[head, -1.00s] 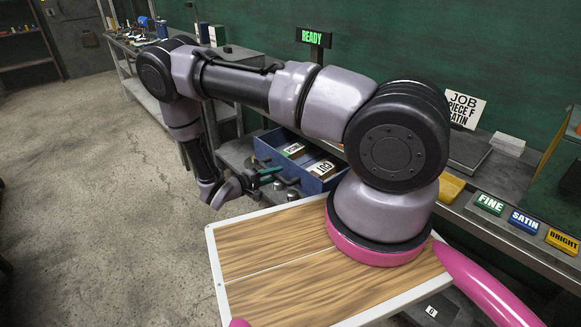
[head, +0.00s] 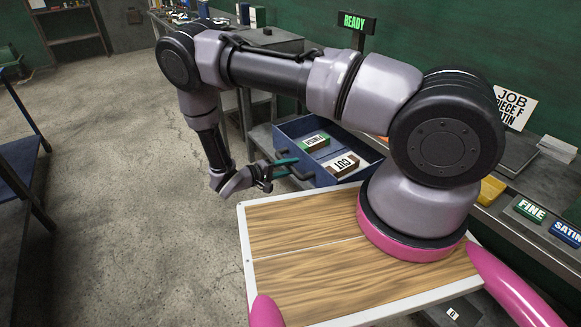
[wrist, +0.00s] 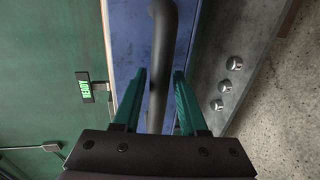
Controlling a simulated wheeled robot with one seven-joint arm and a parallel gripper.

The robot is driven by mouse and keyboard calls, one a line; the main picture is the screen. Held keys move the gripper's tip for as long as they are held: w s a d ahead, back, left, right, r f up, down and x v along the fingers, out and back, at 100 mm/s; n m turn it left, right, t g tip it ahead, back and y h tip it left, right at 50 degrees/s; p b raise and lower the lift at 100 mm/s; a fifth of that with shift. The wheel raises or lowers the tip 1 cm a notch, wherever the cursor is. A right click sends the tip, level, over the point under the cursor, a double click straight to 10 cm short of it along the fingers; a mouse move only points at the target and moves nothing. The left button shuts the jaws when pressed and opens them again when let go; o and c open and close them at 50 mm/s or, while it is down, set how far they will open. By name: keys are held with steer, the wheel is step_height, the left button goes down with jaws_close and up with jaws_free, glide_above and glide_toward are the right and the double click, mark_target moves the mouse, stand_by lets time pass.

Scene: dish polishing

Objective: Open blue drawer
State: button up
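The blue drawer (head: 325,178) stands pulled out from under the bench in the head view, with its inside showing. Its dark bar handle (wrist: 161,60) runs between my fingers in the wrist view, in front of the blue drawer front (wrist: 127,40). My gripper (wrist: 159,74) has teal fingers, one on each side of the handle. Narrow gaps show between the fingers and the bar, so it looks open around the handle. In the head view my gripper (head: 283,168) is at the drawer's front left, partly hidden by my wrist.
Blocks labelled FINISH (head: 313,142) and CUT (head: 343,163) lie in the drawer. Several round metal knobs (wrist: 229,85) line a grey surface right of my gripper. A READY sign (head: 356,22) stands behind. Open concrete floor (head: 120,200) lies to the left.

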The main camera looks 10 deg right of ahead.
steer(key=shift+o, duration=0.3)
steer(key=v, duration=1)
steer(key=shift+a, duration=0.35)
steer(key=shift+s, duration=0.1)
steer(key=shift+r, duration=0.15)
steer(key=d+r+m+g+y, duration=0.2)
steer(key=d+r+y, duration=0.1)
steer(key=r, duration=0.8)
steer(key=d+r+m+g+y, duration=0.2)
steer(key=d+r+g+y, duration=0.1)
steer(key=r, duration=0.7)
steer(key=d+r+m+g+y, duration=0.2)
steer(key=d+r+y, duration=0.15)
steer(key=r, duration=0.75)
steer(key=s+d+r+m+t+y, duration=0.1)
steer(key=s+d+r+t+y, duration=0.2)
steer(key=s+r, duration=0.4)
steer(key=s+d+r+m+t+y, duration=0.1)
steer(key=s+d+r+t+y, duration=0.3)
steer(key=s+r, duration=0.4)
step_height(320, 180, up, 5)
steer(key=shift+f+t, duration=0.1)
steer(key=shift+t, duration=0.8)
